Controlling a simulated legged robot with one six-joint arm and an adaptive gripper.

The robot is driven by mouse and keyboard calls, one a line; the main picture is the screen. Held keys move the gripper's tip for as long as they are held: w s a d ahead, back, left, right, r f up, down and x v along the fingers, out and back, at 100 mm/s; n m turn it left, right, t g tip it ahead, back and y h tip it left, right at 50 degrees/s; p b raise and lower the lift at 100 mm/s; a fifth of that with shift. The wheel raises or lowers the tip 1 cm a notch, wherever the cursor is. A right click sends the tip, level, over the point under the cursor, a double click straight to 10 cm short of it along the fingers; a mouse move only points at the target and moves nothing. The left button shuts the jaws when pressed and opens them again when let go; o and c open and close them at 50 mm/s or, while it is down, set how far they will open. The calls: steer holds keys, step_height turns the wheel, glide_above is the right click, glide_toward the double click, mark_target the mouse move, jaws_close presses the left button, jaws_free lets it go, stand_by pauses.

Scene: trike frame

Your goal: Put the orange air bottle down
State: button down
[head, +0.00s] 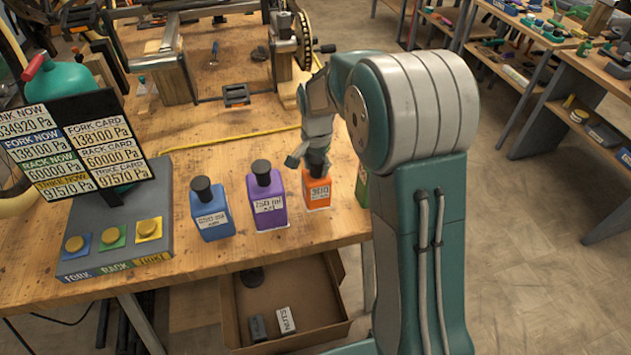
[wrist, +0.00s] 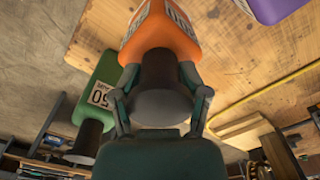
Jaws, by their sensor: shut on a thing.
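The orange air bottle (head: 317,191) is at the table's front edge, right of the purple bottle, upright, with a white label. My gripper (head: 312,163) is above it, its fingers at the black cap. In the wrist view the orange bottle (wrist: 160,38) shows its body and its dark cap, and my gripper (wrist: 160,100) is shut on the cap from both sides. The bottle's base seems at table level, but I cannot tell whether it touches the wood.
A purple bottle (head: 267,197) and a blue bottle (head: 210,210) stand to the left. A green bottle (wrist: 97,95) stands close on the other side, mostly hidden by my arm in the head view. A button box (head: 118,240) is at the left. An open drawer (head: 285,300) is below the edge.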

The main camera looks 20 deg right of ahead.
mark_target(316, 177)
step_height(316, 177, down, 4)
steer(key=shift+a+f, duration=0.1)
steer(key=shift+f, duration=0.05)
steer(key=shift+c, duration=0.3)
jaws_free()
